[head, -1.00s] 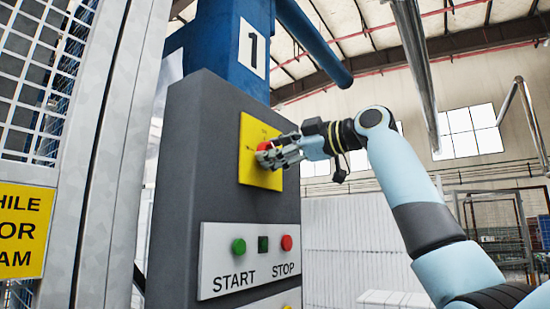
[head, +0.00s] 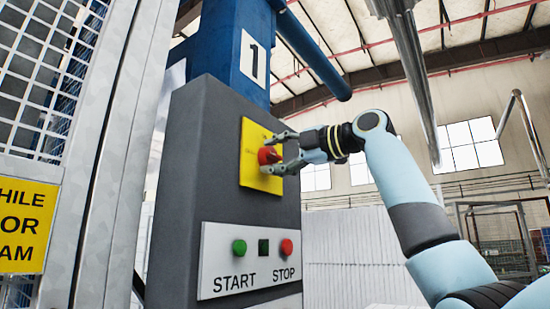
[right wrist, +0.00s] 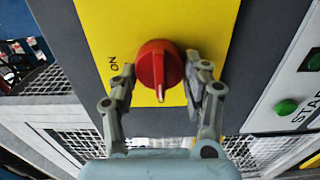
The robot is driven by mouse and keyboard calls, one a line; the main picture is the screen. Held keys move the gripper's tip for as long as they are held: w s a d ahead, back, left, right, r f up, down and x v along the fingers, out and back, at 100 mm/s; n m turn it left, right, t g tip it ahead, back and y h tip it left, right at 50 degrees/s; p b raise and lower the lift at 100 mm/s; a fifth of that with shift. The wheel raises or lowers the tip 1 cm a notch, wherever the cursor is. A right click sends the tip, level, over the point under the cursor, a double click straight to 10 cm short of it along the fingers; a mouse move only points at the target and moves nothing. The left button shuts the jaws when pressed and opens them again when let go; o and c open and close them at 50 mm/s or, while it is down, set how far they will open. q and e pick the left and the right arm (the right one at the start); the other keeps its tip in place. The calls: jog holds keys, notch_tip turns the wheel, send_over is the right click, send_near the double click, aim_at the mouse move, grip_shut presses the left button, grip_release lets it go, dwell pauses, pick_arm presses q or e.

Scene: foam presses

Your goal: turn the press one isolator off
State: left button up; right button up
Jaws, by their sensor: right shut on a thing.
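The press one isolator is a red rotary knob (head: 268,156) on a yellow plate (head: 248,178), high on the grey control box. In the right wrist view the knob (right wrist: 158,66) has a white pointer mark toward the picture's bottom, about a quarter turn from the word ON at its left. My right gripper (head: 284,153) is shut on the knob, one finger above it and one below in the head view. In the right wrist view its fingers (right wrist: 162,75) flank the knob. Any OFF word is not readable. My left gripper is not in view.
Below the plate, a white panel (head: 222,265) carries a green START button (head: 239,247) and a red STOP button (head: 286,247). A blue column (head: 225,50) marked 1 stands behind the box. A mesh guard (head: 40,80) is at the left.

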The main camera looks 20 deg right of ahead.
jog(key=shift+f, duration=0.1)
dwell(0.3)
jog(key=o, duration=1.2)
jog(key=shift+c, duration=0.2)
jog(key=v, duration=1.2)
